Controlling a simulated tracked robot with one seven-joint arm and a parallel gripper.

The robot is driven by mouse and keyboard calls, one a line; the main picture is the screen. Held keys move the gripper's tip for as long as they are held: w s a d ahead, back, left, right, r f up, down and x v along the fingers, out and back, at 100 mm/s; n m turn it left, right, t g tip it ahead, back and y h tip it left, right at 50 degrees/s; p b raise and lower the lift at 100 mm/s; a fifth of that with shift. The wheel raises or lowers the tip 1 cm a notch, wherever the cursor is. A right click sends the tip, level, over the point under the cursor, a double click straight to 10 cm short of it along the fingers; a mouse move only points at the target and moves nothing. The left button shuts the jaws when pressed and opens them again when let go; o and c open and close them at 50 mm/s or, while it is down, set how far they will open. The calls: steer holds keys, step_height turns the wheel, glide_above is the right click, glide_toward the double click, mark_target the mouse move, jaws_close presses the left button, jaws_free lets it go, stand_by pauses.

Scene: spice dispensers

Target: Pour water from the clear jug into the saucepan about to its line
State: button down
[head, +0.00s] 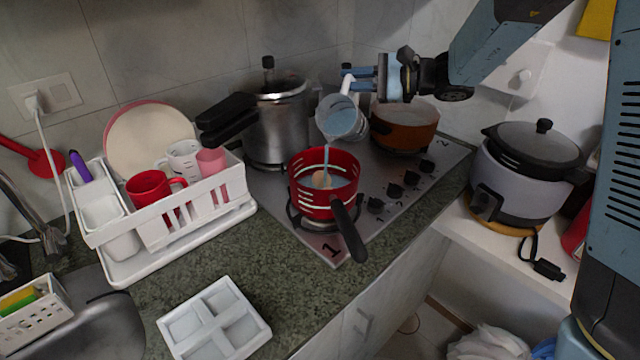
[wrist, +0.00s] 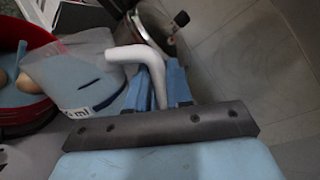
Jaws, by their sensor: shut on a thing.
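The clear jug (head: 341,119) is tilted above the red saucepan (head: 312,204), its mouth down and to the left. A thin stream of bluish water (head: 326,158) falls from it into the pan, where water shows around a round tan thing (head: 322,180). My gripper (head: 352,78) is shut on the jug's white handle (head: 347,85). In the wrist view the blue fingers (wrist: 160,88) close on the white handle (wrist: 137,54), with the jug (wrist: 72,80) and the pan's red rim (wrist: 22,115) at the left. I cannot make out the saucepan's line.
A pressure cooker (head: 277,125) stands behind the pan, its black handle (head: 228,118) reaching left. An orange pot (head: 404,126) stands right of the jug. The saucepan's black handle (head: 348,232) points toward the front. A dish rack (head: 180,232) is at left.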

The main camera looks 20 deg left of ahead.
steer(key=shift+s+r+n, duration=0.6)
steer(key=shift+s+r, duration=0.05)
steer(key=shift+r, duration=0.15)
stand_by(2.4)
